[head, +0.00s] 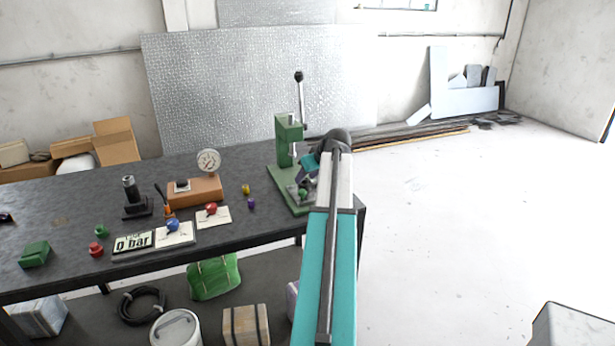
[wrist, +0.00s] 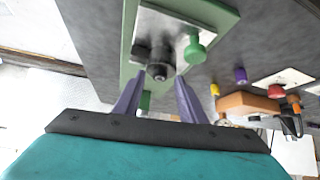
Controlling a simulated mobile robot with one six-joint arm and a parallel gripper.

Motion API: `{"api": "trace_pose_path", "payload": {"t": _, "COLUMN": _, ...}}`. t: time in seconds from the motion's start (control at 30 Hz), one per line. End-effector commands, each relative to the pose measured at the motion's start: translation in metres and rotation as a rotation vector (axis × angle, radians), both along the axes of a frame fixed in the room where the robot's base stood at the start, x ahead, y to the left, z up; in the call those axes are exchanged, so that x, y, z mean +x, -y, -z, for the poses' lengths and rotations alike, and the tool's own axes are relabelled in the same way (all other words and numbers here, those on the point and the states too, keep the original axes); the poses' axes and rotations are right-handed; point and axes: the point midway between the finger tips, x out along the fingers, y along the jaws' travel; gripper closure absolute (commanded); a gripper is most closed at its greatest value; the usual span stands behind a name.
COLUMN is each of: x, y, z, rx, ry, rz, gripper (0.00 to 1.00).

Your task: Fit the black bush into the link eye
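My gripper (wrist: 161,76) has two purple fingers, one on each side of a short dark round part (wrist: 161,68) at the press plate. The dark part may be the black bush, with a lighter centre; I cannot tell whether the fingers touch it. Behind it, a dark grey round piece (wrist: 155,48) may be the link eye, but blur hides how the two fit together. In the head view my arm partly covers the gripper and this spot. The green press (head: 284,140) stands at the bench's right end, its plate carrying a green knob (wrist: 195,49).
An orange block with a dial gauge (head: 208,161), a black stand (head: 137,207), a yellow piece (head: 246,189), a purple piece (head: 251,203) and cards with red and blue knobs lie left of the press. The bench's right edge is close to my arm; open floor lies beyond.

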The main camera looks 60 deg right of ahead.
Motion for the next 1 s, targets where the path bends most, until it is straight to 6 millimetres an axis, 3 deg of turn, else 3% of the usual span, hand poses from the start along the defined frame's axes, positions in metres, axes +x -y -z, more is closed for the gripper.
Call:
{"api": "trace_pose_path", "payload": {"t": 0.37, "x": -0.013, "y": -0.007, "z": -0.014, "rx": 0.002, "ry": -0.002, "rz": -0.001, "gripper": 0.61}}
{"api": "trace_pose_path", "payload": {"t": 1.0, "x": -0.061, "y": -0.029, "z": -0.078, "rx": -0.002, "ry": 0.001, "rz": 0.001, "gripper": 0.61}}
